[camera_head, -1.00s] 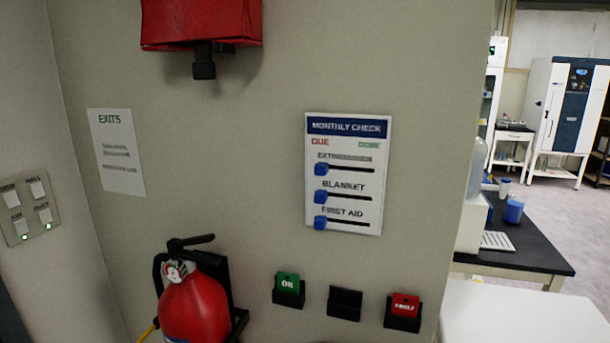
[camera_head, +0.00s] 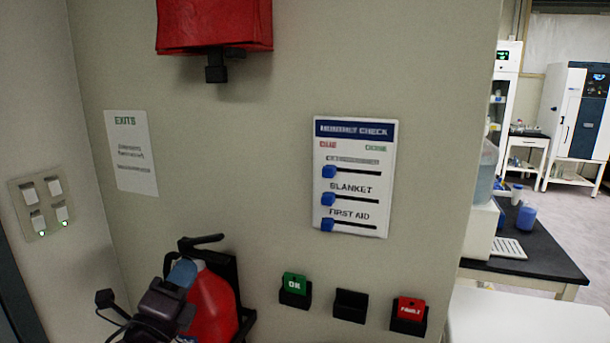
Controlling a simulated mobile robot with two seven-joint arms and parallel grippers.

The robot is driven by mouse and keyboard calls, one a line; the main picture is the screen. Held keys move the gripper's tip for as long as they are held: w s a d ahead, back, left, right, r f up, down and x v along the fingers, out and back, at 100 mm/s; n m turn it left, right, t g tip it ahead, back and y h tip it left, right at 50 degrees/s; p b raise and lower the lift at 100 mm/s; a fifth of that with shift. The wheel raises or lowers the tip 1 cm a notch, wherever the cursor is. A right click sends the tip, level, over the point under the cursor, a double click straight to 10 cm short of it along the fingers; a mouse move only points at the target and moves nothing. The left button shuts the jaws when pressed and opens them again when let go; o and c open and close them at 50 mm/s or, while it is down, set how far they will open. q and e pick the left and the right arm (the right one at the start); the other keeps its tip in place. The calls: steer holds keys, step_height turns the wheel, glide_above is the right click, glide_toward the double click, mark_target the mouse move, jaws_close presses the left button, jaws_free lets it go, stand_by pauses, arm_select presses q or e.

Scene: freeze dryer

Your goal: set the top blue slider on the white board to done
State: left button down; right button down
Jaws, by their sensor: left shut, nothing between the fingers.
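The white board (camera_head: 385,150) headed "Monthly Check" is fixed to the wall right of the middle. Its top blue slider (camera_head: 329,171) sits at the left end of its track, under the red label; the green label is at the right. The two lower blue sliders, blanket (camera_head: 327,198) and first aid (camera_head: 327,224), are also at the left ends. My left gripper (camera_head: 183,272) is low at the left, in front of the fire extinguisher, well below and left of the board. It is shut and empty. My right gripper is not in view.
The red fire extinguisher (camera_head: 212,306) hangs on the wall behind my left gripper. Holders with a green card (camera_head: 294,282) and a red card (camera_head: 411,309) flank an empty holder (camera_head: 350,305) below the board. A red case (camera_head: 215,25) hangs above. The wall around the board is clear.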

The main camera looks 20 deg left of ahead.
arm_select(q)
steer(key=w+d+r+n+g+h, duration=0.2)
steer(key=r+n+g+h, duration=0.3)
steer(key=n, duration=1)
steer(key=w+d+r+n+g+h, duration=0.2)
steer(key=d+r+n+g+h, duration=0.3)
steer(key=r+n+h, duration=0.4)
step_height(320, 180, up, 2)
steer(key=n, duration=0.6)
steer(key=shift+r+h, duration=0.25)
steer(key=shift+h, duration=0.15)
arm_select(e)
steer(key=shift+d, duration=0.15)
arm_select(q)
steer(key=shift+d, duration=0.1)
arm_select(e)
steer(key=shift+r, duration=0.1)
